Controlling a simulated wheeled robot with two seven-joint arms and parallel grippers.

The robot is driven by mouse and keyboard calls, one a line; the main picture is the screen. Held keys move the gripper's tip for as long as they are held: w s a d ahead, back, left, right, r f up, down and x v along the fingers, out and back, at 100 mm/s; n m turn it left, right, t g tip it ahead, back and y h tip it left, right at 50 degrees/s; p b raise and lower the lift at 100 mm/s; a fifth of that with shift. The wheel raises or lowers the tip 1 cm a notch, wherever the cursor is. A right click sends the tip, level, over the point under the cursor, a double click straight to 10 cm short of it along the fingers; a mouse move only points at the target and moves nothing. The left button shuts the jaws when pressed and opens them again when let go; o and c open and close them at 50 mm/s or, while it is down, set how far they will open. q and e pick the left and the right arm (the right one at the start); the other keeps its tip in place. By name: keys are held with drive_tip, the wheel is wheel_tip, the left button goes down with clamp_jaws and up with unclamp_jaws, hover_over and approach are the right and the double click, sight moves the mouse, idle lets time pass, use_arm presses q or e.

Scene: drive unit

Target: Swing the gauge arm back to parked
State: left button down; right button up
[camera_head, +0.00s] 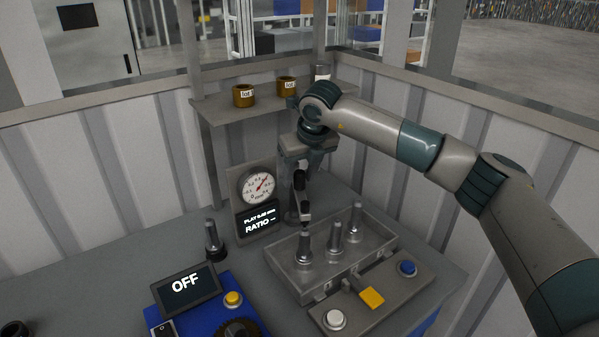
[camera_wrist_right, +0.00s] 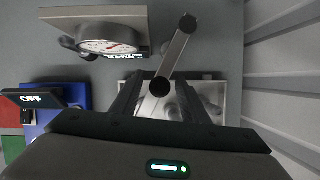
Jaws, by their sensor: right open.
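The gauge arm is a grey bar with black ends (camera_wrist_right: 174,56). In the wrist view it reaches from beside the gauge toward my right gripper, and its near black end lies between the fingers. In the head view its black end pieces (camera_head: 305,212) hang over the metal tray (camera_head: 375,243), above the upright pins. My right gripper (camera_wrist_right: 158,103) is open and points down; its fingers flank the black end, and I cannot tell whether they touch it. The gauge (camera_head: 258,187) has a round white dial over a screen reading RATIO. My left gripper is not in view.
The tray holds several upright metal pins (camera_head: 335,240). In front are a yellow tab (camera_head: 372,298), a white button (camera_head: 334,319) and a blue button (camera_head: 407,268). A blue unit's screen (camera_head: 187,287) reads OFF. A shelf (camera_head: 222,101) with brown cups stands behind.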

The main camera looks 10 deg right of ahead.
clamp_jaws()
drive_tip(key=shift+d+f, duration=0.1)
idle(0.3)
